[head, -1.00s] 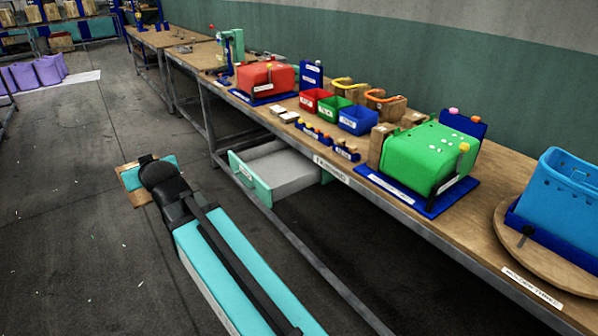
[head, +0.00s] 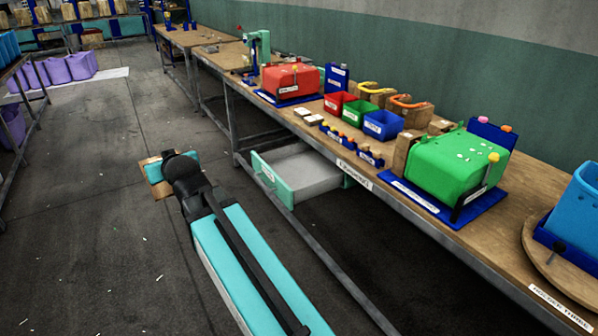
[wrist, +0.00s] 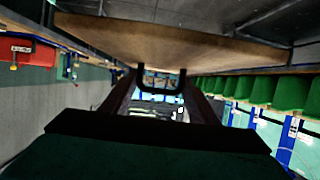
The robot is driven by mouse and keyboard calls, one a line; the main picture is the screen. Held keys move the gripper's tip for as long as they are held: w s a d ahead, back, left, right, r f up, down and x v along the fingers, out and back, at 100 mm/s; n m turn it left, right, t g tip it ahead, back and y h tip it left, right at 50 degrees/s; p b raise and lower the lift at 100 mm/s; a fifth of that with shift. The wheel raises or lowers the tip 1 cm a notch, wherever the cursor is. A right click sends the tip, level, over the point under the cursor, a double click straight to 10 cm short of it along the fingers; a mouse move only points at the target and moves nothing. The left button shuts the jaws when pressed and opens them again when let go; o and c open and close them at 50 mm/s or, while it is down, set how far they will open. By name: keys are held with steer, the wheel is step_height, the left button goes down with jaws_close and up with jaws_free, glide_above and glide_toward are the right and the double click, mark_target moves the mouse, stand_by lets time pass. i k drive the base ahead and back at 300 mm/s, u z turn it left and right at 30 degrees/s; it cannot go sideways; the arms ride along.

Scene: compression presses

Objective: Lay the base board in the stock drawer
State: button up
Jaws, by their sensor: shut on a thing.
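The base board is a flat brown wooden plate (head: 163,192), seen in the head view at the end of my arm, out over the aisle floor and partly hidden by my wrist. In the wrist view the board (wrist: 175,38) spans the top, with a dark loop handle (wrist: 160,91) on it. My gripper (wrist: 158,96) has its fingers on either side of this handle and is shut on it. The stock drawer (head: 272,178) hangs open under the bench, right of the board and apart from it. It has a teal front, and its grey inside looks empty.
The long workbench (head: 460,232) runs along the right, with a red press (head: 291,79), a green press (head: 455,165) and small bins on top. A bench rail and legs stand near the drawer. The aisle floor (head: 90,230) on the left is clear.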

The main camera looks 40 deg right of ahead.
mark_target(298, 174)
steer(key=i, duration=0.85)
steer(key=z, duration=0.05)
